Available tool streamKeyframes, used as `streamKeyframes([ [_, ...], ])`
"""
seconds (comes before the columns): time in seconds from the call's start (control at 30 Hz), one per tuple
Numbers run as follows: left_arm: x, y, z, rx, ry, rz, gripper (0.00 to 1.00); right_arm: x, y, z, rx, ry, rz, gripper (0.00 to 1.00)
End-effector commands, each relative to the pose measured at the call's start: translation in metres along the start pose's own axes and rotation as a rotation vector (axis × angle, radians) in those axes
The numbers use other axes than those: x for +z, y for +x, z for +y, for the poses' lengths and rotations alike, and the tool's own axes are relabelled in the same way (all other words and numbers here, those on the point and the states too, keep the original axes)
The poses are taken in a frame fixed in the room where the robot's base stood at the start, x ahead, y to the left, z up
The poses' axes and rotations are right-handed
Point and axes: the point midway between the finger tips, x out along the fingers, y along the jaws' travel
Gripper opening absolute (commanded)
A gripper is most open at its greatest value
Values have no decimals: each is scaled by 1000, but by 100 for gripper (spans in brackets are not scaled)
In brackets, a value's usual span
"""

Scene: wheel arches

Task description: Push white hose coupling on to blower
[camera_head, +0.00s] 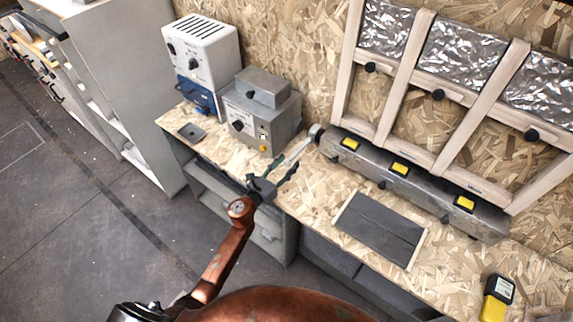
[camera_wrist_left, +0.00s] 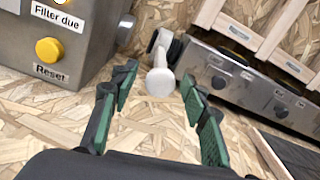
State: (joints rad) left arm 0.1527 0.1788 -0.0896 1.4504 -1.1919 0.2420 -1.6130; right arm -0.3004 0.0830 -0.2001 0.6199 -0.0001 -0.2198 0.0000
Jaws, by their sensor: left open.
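The white hose coupling (camera_wrist_left: 161,80) is a pale stub with a rounded end, in the left wrist view between and beyond my left fingertips. In the head view it is a small white piece (camera_head: 300,151) by the left end of a long grey metal unit (camera_head: 410,176). My left gripper (camera_head: 279,168) is open above the bench, its green-padded fingers (camera_wrist_left: 159,84) on either side of the coupling in the picture. I cannot tell whether they touch it. No part is clearly marked as the blower. My right gripper is not in view.
A grey box (camera_head: 262,115) with a yellow reset button (camera_wrist_left: 49,50) stands close left of the gripper. A white and blue unit (camera_head: 202,50) stands behind it. A dark flat panel (camera_head: 380,228) lies on the bench (camera_head: 322,197). A yellow handheld device (camera_head: 495,300) lies at right.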

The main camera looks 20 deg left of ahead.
Motion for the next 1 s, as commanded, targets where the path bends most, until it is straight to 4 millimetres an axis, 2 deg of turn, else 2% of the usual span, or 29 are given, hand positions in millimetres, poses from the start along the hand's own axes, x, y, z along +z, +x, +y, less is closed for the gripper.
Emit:
streamKeyframes([
  [0.1,0,0,0,0,0,0,40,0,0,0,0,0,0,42],
  [0.7,0,0,0,0,0,0,0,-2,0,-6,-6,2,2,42],
  [1.0,0,-1,0,1,0,0,0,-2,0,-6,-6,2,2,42],
])
